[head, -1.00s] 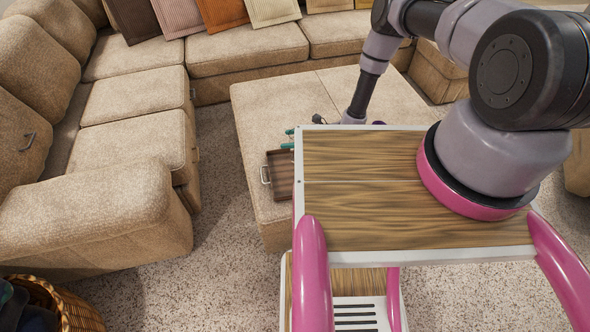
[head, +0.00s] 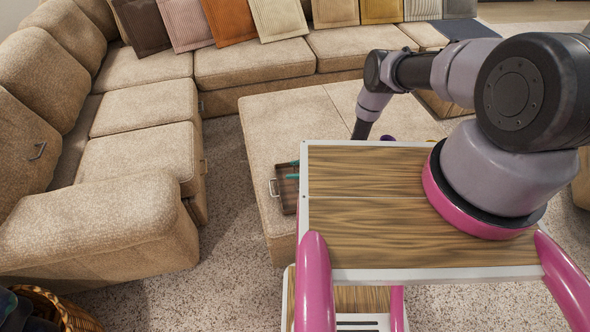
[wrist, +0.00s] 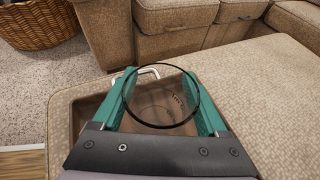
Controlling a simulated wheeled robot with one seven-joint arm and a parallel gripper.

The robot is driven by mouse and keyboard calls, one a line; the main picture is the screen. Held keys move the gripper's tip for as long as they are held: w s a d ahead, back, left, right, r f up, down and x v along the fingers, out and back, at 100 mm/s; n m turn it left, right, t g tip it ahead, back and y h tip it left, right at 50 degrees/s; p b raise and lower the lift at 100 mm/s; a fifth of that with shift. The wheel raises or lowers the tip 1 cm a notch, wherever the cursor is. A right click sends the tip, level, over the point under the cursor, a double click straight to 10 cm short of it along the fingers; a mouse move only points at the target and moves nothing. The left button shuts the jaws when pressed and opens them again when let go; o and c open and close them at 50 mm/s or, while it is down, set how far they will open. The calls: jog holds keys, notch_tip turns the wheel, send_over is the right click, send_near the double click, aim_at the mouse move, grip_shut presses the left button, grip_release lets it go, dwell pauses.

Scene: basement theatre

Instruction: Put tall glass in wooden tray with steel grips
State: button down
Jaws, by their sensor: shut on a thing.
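My gripper (wrist: 160,75) has teal fingers shut on the tall glass (wrist: 160,104), which is clear with a dark round rim facing the wrist camera. The brown wooden tray (wrist: 90,112) lies under the gripper and glass, and one steel grip (wrist: 148,71) shows beyond the fingers. In the head view the tray (head: 288,207) lies on the ottoman, partly hidden by my body's top. The glass cannot be made out there. I cannot tell whether its base touches the tray.
The tray is near the edge of the beige ottoman (head: 285,120). A beige sectional sofa (head: 140,155) with several cushions surrounds it on the left and back. A wicker basket (wrist: 38,25) stands on the carpet. Purple and yellow items lie on the ottoman, partly hidden.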

grip_release()
jog(key=shift+f, duration=0.1)
jog(key=v, duration=1.2)
